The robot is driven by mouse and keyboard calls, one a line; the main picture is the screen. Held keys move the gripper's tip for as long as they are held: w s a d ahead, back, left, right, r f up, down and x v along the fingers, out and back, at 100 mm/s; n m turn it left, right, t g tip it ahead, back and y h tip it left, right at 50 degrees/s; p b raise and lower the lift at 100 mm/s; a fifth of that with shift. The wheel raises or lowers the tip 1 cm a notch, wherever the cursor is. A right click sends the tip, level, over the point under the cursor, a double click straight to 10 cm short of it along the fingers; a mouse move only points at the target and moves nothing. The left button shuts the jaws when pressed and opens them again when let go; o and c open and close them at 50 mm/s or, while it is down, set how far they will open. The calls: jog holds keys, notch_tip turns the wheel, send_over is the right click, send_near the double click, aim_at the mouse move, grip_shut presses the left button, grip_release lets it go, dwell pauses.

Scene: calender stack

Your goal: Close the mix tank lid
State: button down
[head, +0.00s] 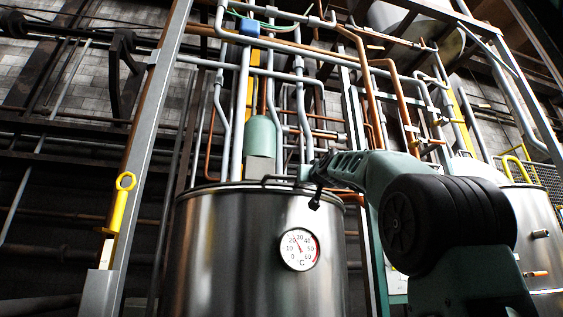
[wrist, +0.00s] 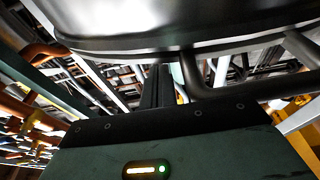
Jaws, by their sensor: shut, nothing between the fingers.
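The mix tank (head: 255,250) is a shiny steel cylinder with a round dial on its front. Its lid (head: 225,186) shows only as a thin edge along the tank's top; I cannot tell whether it is fully seated. A grey bar handle (head: 280,178) shows at the top edge. My gripper (head: 315,200) is at the tank's upper right front, close to the rim. In the wrist view, my gripper's dark fingers (wrist: 157,88) are together and empty, below a curved steel surface (wrist: 180,22). A bent bar (wrist: 235,88) runs just right of them; contact is unclear.
A blue-grey post with a yellow handle (head: 120,205) stands left of the tank. Several pipes (head: 300,90) rise behind it, with a green cylinder (head: 262,135) above the top. Another steel tank (head: 535,225) stands at the right.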

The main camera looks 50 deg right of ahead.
jog(key=shift+f+b, duration=0.65)
jog(key=shift+f, duration=0.1)
